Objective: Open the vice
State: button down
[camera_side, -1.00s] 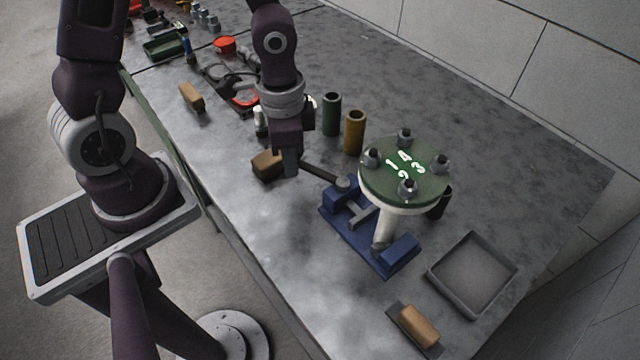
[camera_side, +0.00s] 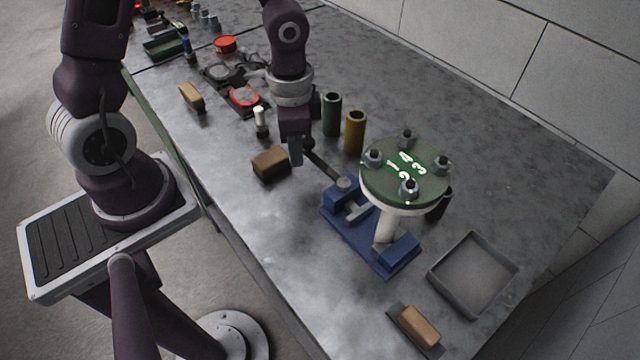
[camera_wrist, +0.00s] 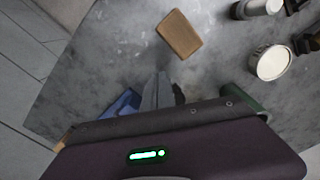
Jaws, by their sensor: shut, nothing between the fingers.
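The blue vice (camera_side: 358,238) stands on the bench in the side view, with a dark handle bar (camera_side: 328,166) reaching up and left from its screw end. A white pipe (camera_side: 386,226) with a green bolted flange (camera_side: 405,172) stands upright at the vice; the flange hides part of the jaws. My gripper (camera_side: 296,158) is shut and empty, pointing down beside the handle's outer end. I cannot tell whether it touches the handle. In the wrist view, the shut fingertips (camera_wrist: 160,84) show, with a bit of the blue vice (camera_wrist: 122,104) to their left.
A brown block (camera_side: 270,163) lies just left of my gripper. A green cylinder (camera_side: 331,115) and a yellow-brown cylinder (camera_side: 354,133) stand close behind the handle. A grey tray (camera_side: 472,274) and a brush-like wooden block (camera_side: 417,328) lie to the right. Bare bench lies in front of the vice.

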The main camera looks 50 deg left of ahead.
jog(key=shift+s, duration=0.15)
dwell(0.5)
jog(key=shift+s+d, duration=0.2)
jog(key=shift+s, duration=0.35)
notch_tip(320, 180, up, 7)
dwell(0.4)
jog(key=shift+r, duration=0.1)
jog(key=s+r+n+t, duration=0.5)
jog(key=s+r, duration=0.5)
jog(key=r, duration=0.3)
jog(key=shift+s+a+r+n+t, duration=0.3)
jog(key=shift+a+n, duration=0.1)
jog(key=shift+n, duration=0.1)
